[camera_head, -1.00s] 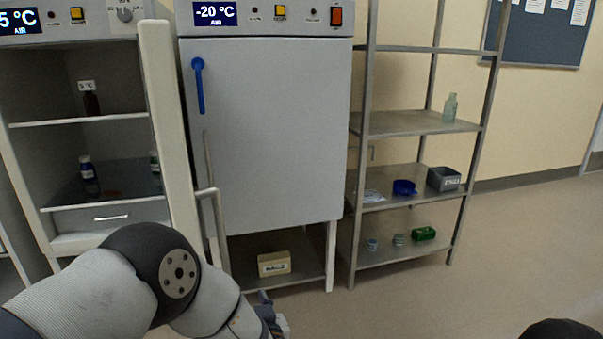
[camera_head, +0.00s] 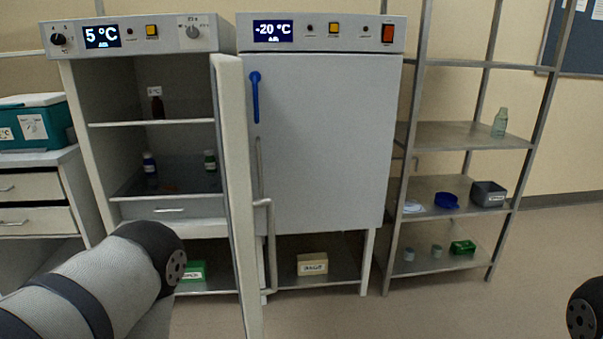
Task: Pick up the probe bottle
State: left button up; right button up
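A small dark brown bottle (camera_head: 158,107) stands on the upper shelf of the open 5 °C cabinet (camera_head: 88,130), with a white tag at its top. A blue bottle with a white label (camera_head: 150,163) and a green-labelled bottle (camera_head: 210,160) stand on the lower glass-like shelf. A pale clear bottle (camera_head: 500,122) stands on the metal rack at right. I cannot tell for certain which is the probe bottle. My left arm reaches in at lower left, below the cabinet shelves, with its gripper out of view. My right gripper is out of view too.
The open cabinet door (camera_head: 237,200) stands edge-on beside the closed -20 °C unit (camera_head: 320,140). The metal rack (camera_head: 460,185) holds a blue dish, a grey bin and small items. A teal box (camera_head: 35,122) sits on drawers at left.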

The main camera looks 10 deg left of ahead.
aim_at(157, 104)
jog(key=i+l+u, duration=0.2)
jog(key=u, duration=0.2)
jog(key=i+l+u, duration=0.6)
jog(key=u, duration=0.2)
jog(key=i+l+u, duration=0.15)
jog(key=l+u, duration=0.25)
jog(key=i+j, duration=0.45)
jog(key=i, duration=0.1)
